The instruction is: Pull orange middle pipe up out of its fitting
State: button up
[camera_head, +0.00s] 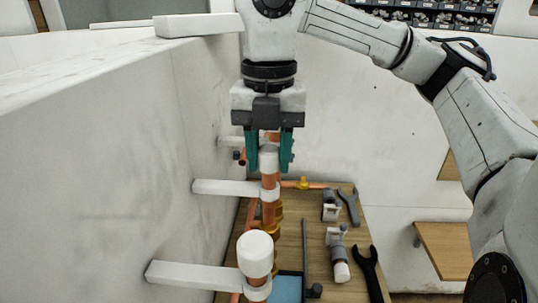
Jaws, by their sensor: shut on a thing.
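The orange middle pipe (269,164) stands upright at the middle white bracket (228,188), with a pale band near its top. Below the bracket the orange pipe runs down to brass-coloured fittings (272,232). My gripper (269,159) points straight down, with one teal finger on each side of the pipe's upper part. It is shut on the pipe. The pipe's top is partly hidden by the gripper. Whether its lower end sits in the fitting cannot be told, as nearer parts cover it.
A near white bracket (195,274) holds a white-capped pipe (255,254) in front. The wall (120,150) lies left. A wooden board (330,270) at right carries a black wrench (369,272), a grey tool (349,207) and valve parts (338,255).

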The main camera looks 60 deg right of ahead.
jog(key=shift+r+p, duration=0.65)
jog(key=shift+r, duration=0.9)
jog(key=o, duration=0.9)
jog(key=shift+f, duration=0.1)
jog(key=shift+r+p, duration=1.7)
jog(key=shift+r, duration=1.8)
jog(key=shift+r, duration=0.1)
